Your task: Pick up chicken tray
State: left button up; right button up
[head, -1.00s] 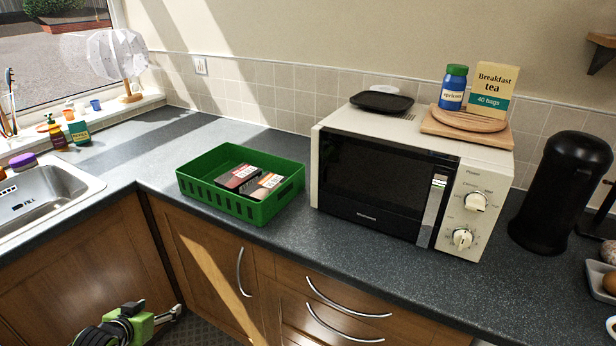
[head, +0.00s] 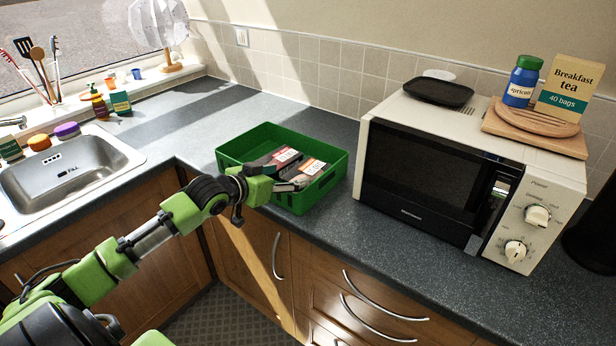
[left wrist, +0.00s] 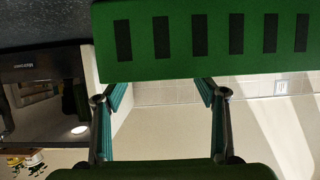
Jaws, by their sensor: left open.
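Two food trays lie in a green slotted basket (head: 338,172) on the counter. One is a dark tray (head: 284,157) with a red and white label. The other is an orange-brown tray (head: 314,168) with a similar label, nearer the basket's front right. I cannot read which one is chicken. My left gripper (head: 294,184) is open at the basket's near side, its fingers overlapping the near tray's lower edge in the picture. In the left wrist view, the open fingers (left wrist: 160,92) face the basket's slotted outer wall (left wrist: 180,68), and no tray shows. My right gripper is out of view.
A cream microwave (head: 425,170) stands close to the basket's right, with a black tray (head: 438,92) on top. The sink (head: 75,168) is at the left. The counter behind and left of the basket (head: 205,130) is clear.

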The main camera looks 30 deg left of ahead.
aim_at(304, 174)
pick_arm(q)
jog(key=p+x, duration=0.1)
jog(key=x, duration=0.6)
jog(key=shift+w+f, duration=0.2)
jog(key=shift+f, duration=0.05)
jog(key=shift+w+d+f, duration=0.1)
jog(key=shift+w+f, duration=0.15)
jog(key=c, duration=1.1)
